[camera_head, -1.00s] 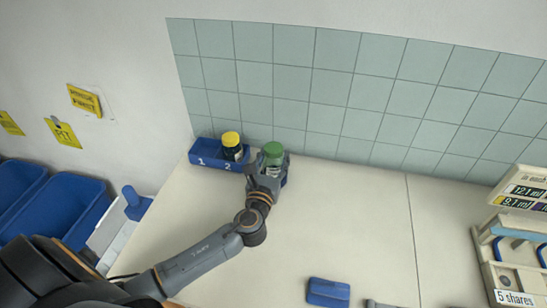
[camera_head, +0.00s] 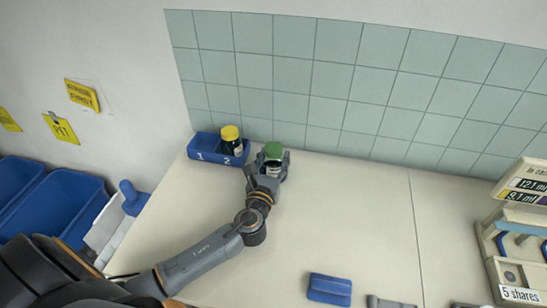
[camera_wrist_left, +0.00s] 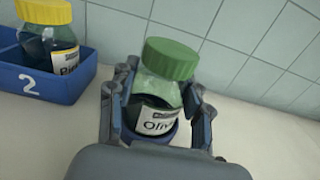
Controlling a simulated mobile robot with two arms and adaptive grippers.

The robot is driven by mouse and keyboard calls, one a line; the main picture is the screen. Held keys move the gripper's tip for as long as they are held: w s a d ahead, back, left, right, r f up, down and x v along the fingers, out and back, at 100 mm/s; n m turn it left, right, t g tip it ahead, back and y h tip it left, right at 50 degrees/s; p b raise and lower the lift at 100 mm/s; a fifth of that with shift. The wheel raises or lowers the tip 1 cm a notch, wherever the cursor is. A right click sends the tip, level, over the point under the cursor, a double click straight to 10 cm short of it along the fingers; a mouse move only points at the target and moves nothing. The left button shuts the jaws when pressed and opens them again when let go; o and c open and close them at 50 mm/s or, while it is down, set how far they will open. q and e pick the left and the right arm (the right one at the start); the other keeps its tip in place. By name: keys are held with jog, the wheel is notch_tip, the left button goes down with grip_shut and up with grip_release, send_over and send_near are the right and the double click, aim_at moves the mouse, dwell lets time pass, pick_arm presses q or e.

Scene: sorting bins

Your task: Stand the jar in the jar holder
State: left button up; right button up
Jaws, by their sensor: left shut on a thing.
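A jar with a green lid (camera_head: 273,150) and a label starting "Oliv" is held between the fingers of my left gripper (camera_head: 267,170). In the left wrist view the jar (camera_wrist_left: 158,90) tilts a little, and my left gripper (camera_wrist_left: 155,105) is shut on it from both sides. A blue rim (camera_wrist_left: 172,135) shows around the jar's lower part; whether the jar sits inside it is unclear. A blue two-compartment holder (camera_head: 203,156), numbered 1 and 2, stands just left of the gripper. My right gripper is not in view.
A yellow-lidded jar (camera_head: 231,139) stands in compartment 2. The tiled wall (camera_head: 330,85) is close behind. A blue block (camera_head: 329,289) lies near the front, with grey items (camera_head: 390,302) beside it. A scale-like stand (camera_head: 515,240) is at right. The middle table is clear.

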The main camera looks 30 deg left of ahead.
pick_arm(q)
jog(key=o, duration=1.3)
jog(key=shift+o, duration=0.4)
